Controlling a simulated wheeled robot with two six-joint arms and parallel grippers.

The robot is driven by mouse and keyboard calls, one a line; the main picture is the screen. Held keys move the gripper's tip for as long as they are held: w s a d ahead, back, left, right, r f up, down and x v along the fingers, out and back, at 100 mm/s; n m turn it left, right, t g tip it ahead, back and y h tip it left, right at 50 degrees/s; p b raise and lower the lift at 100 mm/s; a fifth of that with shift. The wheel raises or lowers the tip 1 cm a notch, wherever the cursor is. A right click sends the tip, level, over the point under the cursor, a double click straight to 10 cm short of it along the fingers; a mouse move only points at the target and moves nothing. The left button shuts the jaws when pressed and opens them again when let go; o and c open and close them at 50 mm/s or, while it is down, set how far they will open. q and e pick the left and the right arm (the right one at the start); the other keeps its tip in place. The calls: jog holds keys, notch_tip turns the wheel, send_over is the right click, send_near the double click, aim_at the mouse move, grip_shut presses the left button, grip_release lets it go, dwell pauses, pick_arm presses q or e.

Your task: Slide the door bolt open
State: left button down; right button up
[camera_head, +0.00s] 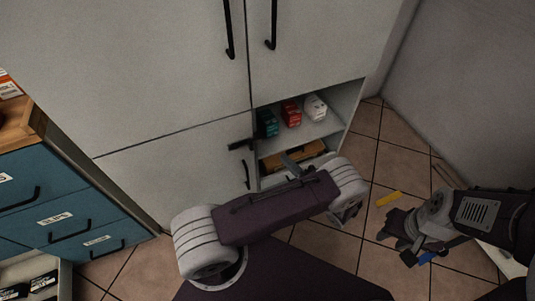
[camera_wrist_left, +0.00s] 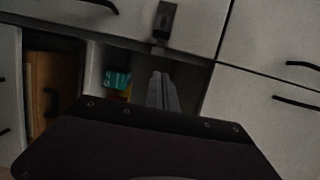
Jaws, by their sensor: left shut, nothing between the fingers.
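The dark door bolt (camera_head: 240,145) sits at the upper right edge of the light grey lower-left cabinet door (camera_head: 170,175), beside the open shelf compartment. In the left wrist view the bolt (camera_wrist_left: 166,22) is a dark block at the top middle with a short piece pointing down. My left gripper (camera_head: 288,158) is shut and empty, in front of the open compartment, right of the bolt. In the left wrist view its fingertips (camera_wrist_left: 158,75) point at the bolt, with a visible gap. My right gripper (camera_head: 396,242) is low at the right, away from the cabinet; its jaw opening is unclear.
The open shelves hold a green box (camera_head: 267,123), a red box (camera_head: 291,113) and a white item (camera_head: 315,107). Black handles (camera_head: 229,40) stick out from the doors. Blue drawers (camera_head: 50,205) stand at the left. A yellow object (camera_head: 388,198) lies on the tiled floor.

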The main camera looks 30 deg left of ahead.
aim_at(252, 140)
pick_arm(q)
jog(key=shift+d+f+t, duration=0.3)
jog(key=shift+d+f, duration=0.05)
jog(key=shift+f, duration=0.2)
pick_arm(e)
jog(key=shift+f, duration=0.45)
pick_arm(q)
jog(key=shift+s, duration=0.1)
